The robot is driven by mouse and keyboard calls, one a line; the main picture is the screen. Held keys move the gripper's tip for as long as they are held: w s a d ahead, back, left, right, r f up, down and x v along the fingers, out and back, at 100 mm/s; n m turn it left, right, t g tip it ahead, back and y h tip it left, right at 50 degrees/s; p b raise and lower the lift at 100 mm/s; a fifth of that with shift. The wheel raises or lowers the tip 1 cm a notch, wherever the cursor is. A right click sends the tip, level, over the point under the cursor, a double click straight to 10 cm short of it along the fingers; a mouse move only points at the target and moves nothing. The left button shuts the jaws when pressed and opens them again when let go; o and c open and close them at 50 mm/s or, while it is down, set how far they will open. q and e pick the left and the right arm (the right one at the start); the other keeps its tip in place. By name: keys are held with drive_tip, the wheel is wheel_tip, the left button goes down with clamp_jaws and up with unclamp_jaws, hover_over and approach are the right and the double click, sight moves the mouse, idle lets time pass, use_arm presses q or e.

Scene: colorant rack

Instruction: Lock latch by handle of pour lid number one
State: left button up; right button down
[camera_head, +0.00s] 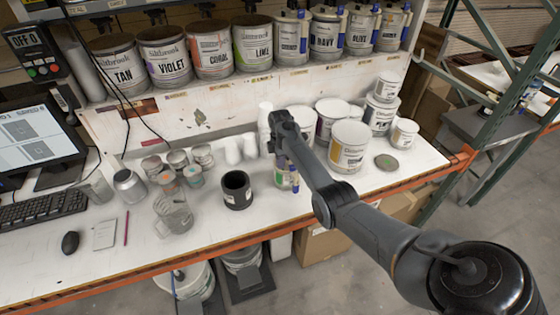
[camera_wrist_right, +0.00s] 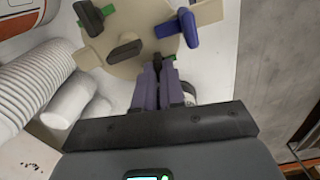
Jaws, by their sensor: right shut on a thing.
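A can (camera_head: 283,181) with a pour lid stands on the white bench, partly hidden under my right gripper (camera_head: 280,148). A blue handle (camera_head: 295,180) shows at its right side. In the right wrist view the tan pour lid (camera_wrist_right: 142,22) carries dark levers, a blue handle (camera_wrist_right: 187,27) and green parts. My right gripper's fingers (camera_wrist_right: 157,66) are close together at the lid's near edge, beside a small green part (camera_wrist_right: 171,58). They are shut on the latch handle, which is mostly hidden between the tips. My left gripper is not in view.
Several cans, including an open-sided group by a yellow-labelled can (camera_head: 348,147), stand right of the gripper. A black cup (camera_head: 236,190) and glass jug (camera_head: 173,217) stand left. Labelled cans (camera_head: 252,43) line the shelf above.

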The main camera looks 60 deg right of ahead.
drive_tip(key=shift+r, duration=0.1)
drive_tip(key=m+p, duration=0.2)
drive_tip(key=shift+r+m, duration=0.1)
drive_tip(key=shift+m, duration=0.3)
drive_tip(key=m+p, duration=0.1)
drive_tip(key=m, duration=0.3)
drive_tip(key=shift+w+d+m+p, duration=0.1)
drive_tip(key=shift+m+p, duration=0.2)
drive_tip(key=shift+p, duration=0.1)
drive_tip(key=m, duration=0.3)
drive_tip(key=shift+d+p, duration=0.1)
drive_tip(key=shift+p, duration=0.2)
drive_tip(key=shift+m, duration=2)
drive_tip(key=shift+f, duration=0.2)
drive_tip(key=c, duration=1.2)
unclamp_jaws()
